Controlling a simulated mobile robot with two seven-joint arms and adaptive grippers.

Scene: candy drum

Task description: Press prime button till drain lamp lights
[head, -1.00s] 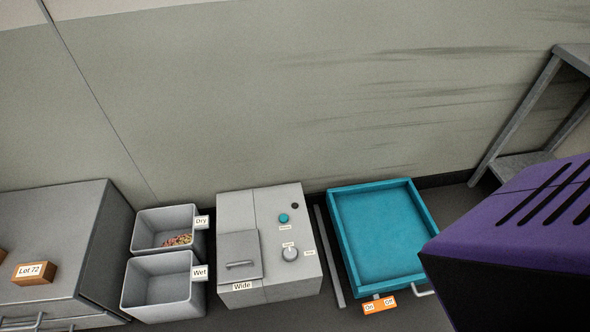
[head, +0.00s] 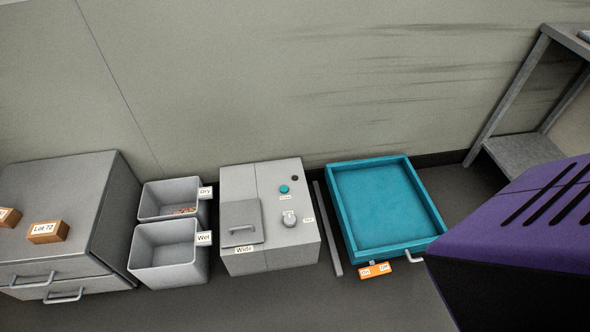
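A grey machine (head: 268,225) stands against the wall in the middle of the head view. On its top are a teal button (head: 284,189) with a small unreadable label below it, a small dark round spot (head: 295,178) that may be a lamp, and a grey knob (head: 289,220) with small labels. The dark spot shows no glow. A closed lid (head: 241,224) with a handle is on its left, above a "Wide" label (head: 244,250). Neither of my grippers is in view.
Grey bins labelled Dry (head: 170,187) and Wet (head: 165,229) stand left of the machine; Dry holds small coloured pieces. A drawer cabinet (head: 85,190) is further left. A teal tray (head: 430,240) with an On/Off tag (head: 375,271) is right. A metal rack (head: 515,90) stands far right.

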